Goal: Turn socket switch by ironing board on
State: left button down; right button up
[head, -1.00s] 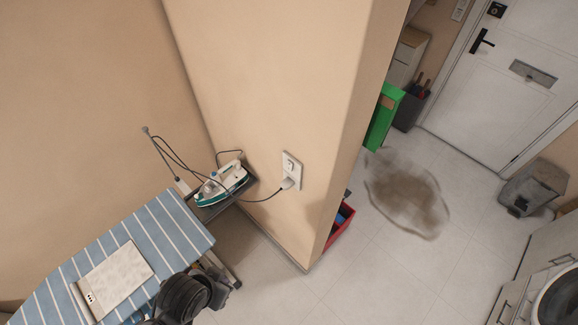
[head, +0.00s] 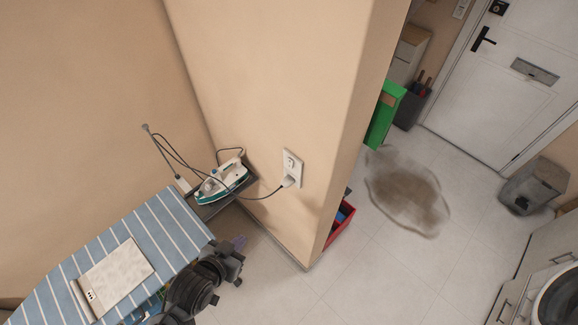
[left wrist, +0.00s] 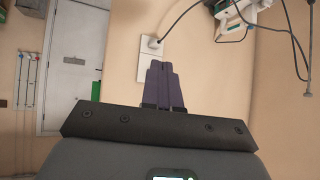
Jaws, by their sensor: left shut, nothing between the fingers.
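The white socket (head: 292,168) with its switch is on the beige wall to the right of the ironing board (head: 150,235). A plug with a black cord sits in its lower part. In the left wrist view, the shut, empty fingers (left wrist: 163,84) point toward the socket (left wrist: 151,58), covering part of the plate. The switch's position is too small to tell. My right gripper is not in view.
An iron (head: 222,184) rests on the holder at the board's end, its cord running to the socket. The wall corner is right of the socket. A red crate (head: 343,222) and a green box (head: 384,117) stand beyond it.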

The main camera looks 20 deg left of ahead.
pick_arm(q)
jog(key=w+f+t+b, duration=0.2)
jog(key=w+t+b, duration=0.5)
jog(key=b, duration=0.5)
jog(key=w+a+f+n+t+y+b, duration=0.1)
jog(key=w+f+t+b, duration=0.1)
jog(key=w+t+b, duration=0.5)
jog(key=w+b, duration=0.4)
jog(key=w, duration=0.1)
jog(key=shift+a+f+b, duration=0.25)
jog(key=shift+f+b, duration=0.05)
jog(key=shift+b, duration=0.05)
jog(key=b, duration=0.4)
send_near(290, 163)
notch_tip(290, 163, up, 3)
jog(key=w+a, duration=0.2)
jog(key=a, duration=0.1)
jog(key=shift+w+d, duration=0.3)
jog(key=shift+w, duration=0.25)
jog(key=shift+w+d, duration=0.3)
jog(key=shift+w, duration=0.3)
jog(key=shift+w+d, duration=0.1)
jog(key=shift+w, duration=0.1)
